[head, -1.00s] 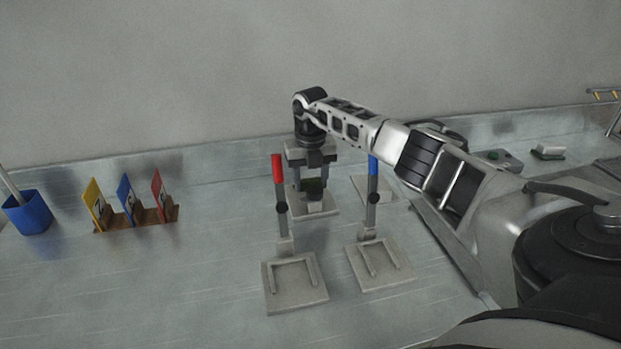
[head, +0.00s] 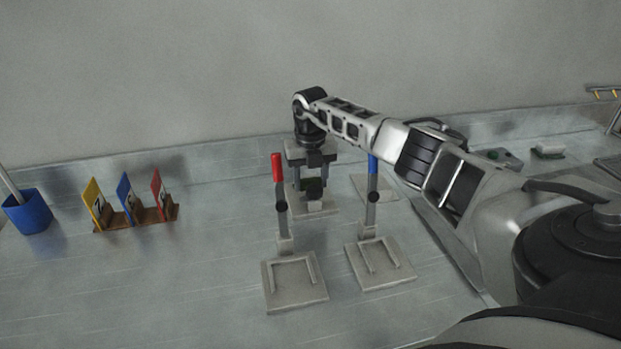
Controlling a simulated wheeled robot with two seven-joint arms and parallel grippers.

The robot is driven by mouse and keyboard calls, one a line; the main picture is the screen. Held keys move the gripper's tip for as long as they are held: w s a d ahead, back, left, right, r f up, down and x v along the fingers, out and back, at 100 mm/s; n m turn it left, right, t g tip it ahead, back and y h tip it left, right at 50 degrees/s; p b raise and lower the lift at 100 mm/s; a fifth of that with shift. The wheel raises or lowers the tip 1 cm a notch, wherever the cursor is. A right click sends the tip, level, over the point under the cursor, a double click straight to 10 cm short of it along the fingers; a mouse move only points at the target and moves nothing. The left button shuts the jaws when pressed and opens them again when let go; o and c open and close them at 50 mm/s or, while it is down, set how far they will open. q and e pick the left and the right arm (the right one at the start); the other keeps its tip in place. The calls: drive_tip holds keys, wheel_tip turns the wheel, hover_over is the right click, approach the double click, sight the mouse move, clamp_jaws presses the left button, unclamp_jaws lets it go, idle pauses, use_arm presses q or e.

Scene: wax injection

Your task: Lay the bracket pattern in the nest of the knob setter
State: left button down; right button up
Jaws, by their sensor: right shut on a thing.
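My right gripper (head: 312,178) reaches in from the right and points down at the back of the bench. It is shut on a small dark piece (head: 314,187), whose shape is too small and shaded to make out. Just below is a grey block on a pale base plate (head: 328,208), partly hidden by the gripper and the red lever. In front stand a red-handled setter (head: 279,168) with a U-shaped nest (head: 295,286) and a blue-handled setter (head: 373,166) with a two-railed nest (head: 380,266). Both front nests look empty. I cannot identify the bracket pattern for sure. My left gripper is not in view.
A wooden rack with yellow, blue and red cards (head: 127,200) stands left, beside a blue cup (head: 28,212). Another pale plate (head: 362,186) lies behind the blue lever. A grey box with a green button (head: 496,156) is back right. The front left bench is clear.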

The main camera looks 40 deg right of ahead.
sight(310, 180)
drive_tip(key=shift+f+b, duration=0.6)
drive_tip(key=shift+f, duration=0.4)
drive_tip(key=shift+s+a+f, duration=0.1)
drive_tip(key=shift+f, duration=0.35)
drive_tip(key=o, duration=1)
drive_tip(key=shift+b, duration=0.3)
drive_tip(key=shift+r+p, duration=0.25)
drive_tip(key=shift+p, duration=0.05)
drive_tip(key=shift+d+r+p, duration=0.2)
drive_tip(key=shift+r+p, duration=0.95)
drive_tip(key=r, duration=0.4)
drive_tip(key=shift+a+r, duration=0.2)
drive_tip(key=shift+r, duration=0.6)
